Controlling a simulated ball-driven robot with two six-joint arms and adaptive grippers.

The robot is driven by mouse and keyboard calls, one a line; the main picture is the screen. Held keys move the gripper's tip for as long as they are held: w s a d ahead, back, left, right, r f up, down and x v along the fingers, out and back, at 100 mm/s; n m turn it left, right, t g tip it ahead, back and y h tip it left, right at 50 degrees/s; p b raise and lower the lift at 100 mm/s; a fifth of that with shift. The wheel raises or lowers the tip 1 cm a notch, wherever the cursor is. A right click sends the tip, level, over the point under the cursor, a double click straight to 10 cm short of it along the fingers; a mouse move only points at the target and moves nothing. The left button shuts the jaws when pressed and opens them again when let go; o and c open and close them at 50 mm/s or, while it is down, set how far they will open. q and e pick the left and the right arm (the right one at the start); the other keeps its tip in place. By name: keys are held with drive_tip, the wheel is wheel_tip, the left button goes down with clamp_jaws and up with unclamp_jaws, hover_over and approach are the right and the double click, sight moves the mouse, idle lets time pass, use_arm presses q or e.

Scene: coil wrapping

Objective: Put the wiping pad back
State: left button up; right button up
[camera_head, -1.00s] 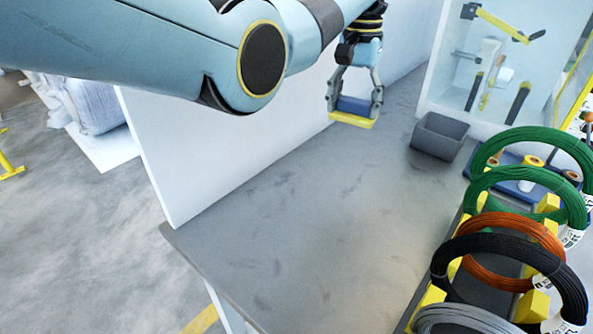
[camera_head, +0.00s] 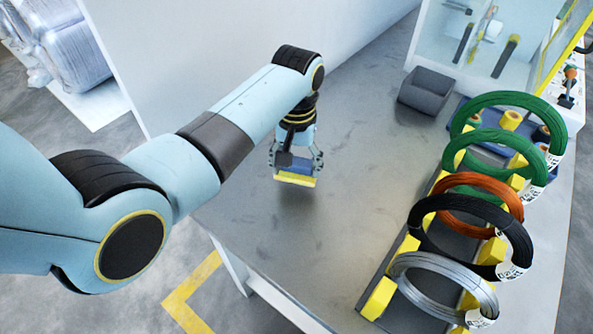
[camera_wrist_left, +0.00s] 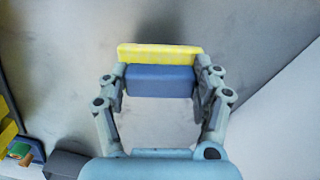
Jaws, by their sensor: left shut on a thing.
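The wiping pad (camera_head: 296,180) has a blue body and a yellow edge. My left gripper (camera_head: 297,166) is shut on its blue body, with the yellow side facing down toward the table. The pad appears to be above the grey table top; the exact gap is hard to tell. In the left wrist view the pad (camera_wrist_left: 160,58) sits between the two fingers of the left gripper (camera_wrist_left: 160,84). My right gripper is not in view.
A small grey open bin (camera_head: 426,91) stands at the back of the table (camera_head: 345,215). A rack at the right holds several wire coils, including a black coil (camera_head: 424,238) and a silver coil (camera_head: 402,272). The table's middle is clear. A white panel (camera_head: 190,60) rises behind.

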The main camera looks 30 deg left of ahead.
sight(297, 171)
use_arm(q)
wheel_tip(297, 171, down, 4)
drive_tip(key=shift+r, duration=0.2)
drive_tip(key=shift+f, duration=0.25)
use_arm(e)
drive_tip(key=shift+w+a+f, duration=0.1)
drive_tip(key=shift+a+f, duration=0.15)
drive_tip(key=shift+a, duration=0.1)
use_arm(q)
drive_tip(key=shift+f+b, duration=0.1)
drive_tip(key=shift+b, duration=0.2)
drive_tip(key=o, duration=1.1)
drive_tip(key=shift+o, duration=0.2)
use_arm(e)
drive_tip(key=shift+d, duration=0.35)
